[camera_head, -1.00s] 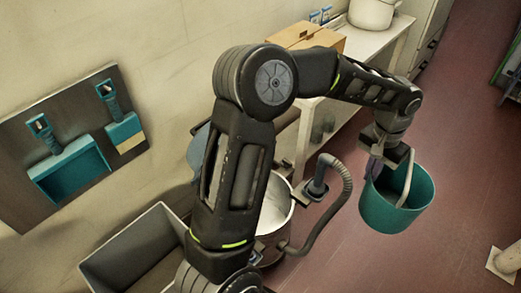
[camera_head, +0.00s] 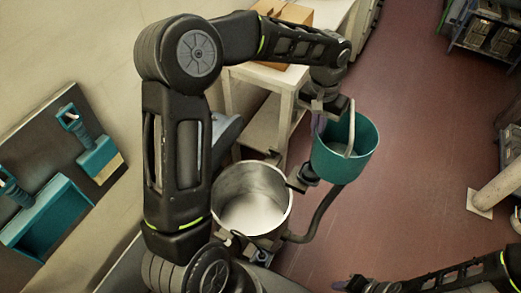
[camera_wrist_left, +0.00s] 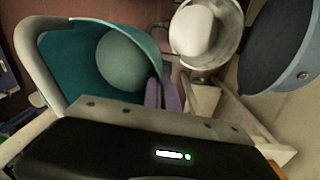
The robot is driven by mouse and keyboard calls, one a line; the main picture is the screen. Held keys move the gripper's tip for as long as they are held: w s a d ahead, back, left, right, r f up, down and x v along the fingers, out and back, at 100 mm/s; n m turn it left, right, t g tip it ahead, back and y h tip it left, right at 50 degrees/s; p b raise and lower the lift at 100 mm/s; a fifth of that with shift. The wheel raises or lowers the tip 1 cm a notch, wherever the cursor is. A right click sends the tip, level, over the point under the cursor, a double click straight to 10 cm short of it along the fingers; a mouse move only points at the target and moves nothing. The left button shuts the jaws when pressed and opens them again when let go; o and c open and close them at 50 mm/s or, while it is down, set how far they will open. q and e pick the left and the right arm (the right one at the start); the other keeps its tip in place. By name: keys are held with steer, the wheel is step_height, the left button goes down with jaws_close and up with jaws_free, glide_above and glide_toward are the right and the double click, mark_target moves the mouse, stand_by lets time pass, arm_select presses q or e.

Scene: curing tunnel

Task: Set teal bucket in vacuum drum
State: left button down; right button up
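The teal bucket (camera_head: 343,160) with a pale handle hangs upright or nearly so in the air, right of the vacuum drum. The open steel drum (camera_head: 250,205) has a pale, apparently empty inside. My left gripper (camera_head: 319,117) is shut on the bucket at its rim. In the left wrist view, the purple finger pads (camera_wrist_left: 162,98) meet the teal bucket's wall (camera_wrist_left: 70,60), and the drum (camera_wrist_left: 208,30) lies beyond. The exact grip is partly hidden. My right gripper (camera_head: 372,286) is at the bottom edge, cut off, apart from both.
A hose (camera_head: 322,215) and dark fitting stand on the drum's right side. A blue-grey lid (camera_head: 226,135) is behind my left arm, left of the drum. A table (camera_head: 265,75) stands behind. Red floor at right is mostly open.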

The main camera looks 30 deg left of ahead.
arm_select(q)
steer(key=a+f+m+b, duration=0.7)
steer(key=a+f+m, duration=1)
steer(key=f+m, duration=0.4)
steer(key=shift+s+f, duration=0.4)
steer(key=shift+f, duration=0.2)
step_height(320, 180, down, 6)
steer(key=b, duration=0.4)
steer(key=shift+b, duration=0.35)
